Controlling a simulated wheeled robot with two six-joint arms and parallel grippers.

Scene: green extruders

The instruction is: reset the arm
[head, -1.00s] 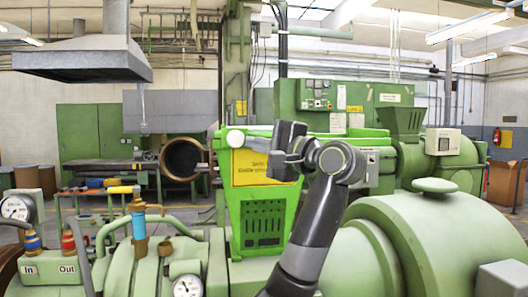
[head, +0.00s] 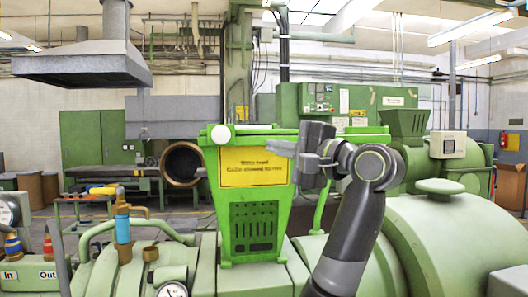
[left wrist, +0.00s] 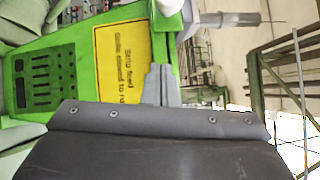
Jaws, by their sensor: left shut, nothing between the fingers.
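My left gripper (head: 277,148) is shut and empty. It points left in the head view, with its dark arm rising from the bottom edge. Its fingertips overlap the upper right part of the yellow sign on a green hopper (head: 254,218); I cannot tell the gap in depth. In the left wrist view the shut fingers (left wrist: 160,72) stand in front of the hopper (left wrist: 72,68), beside its yellow sign (left wrist: 122,58). My right gripper is not in view.
A rounded green machine housing (head: 450,240) stands on the right. Pipes and a blue-and-brass valve (head: 123,228) stand at the lower left. A green control cabinet (head: 375,97) is behind the gripper. Open air lies above the arm.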

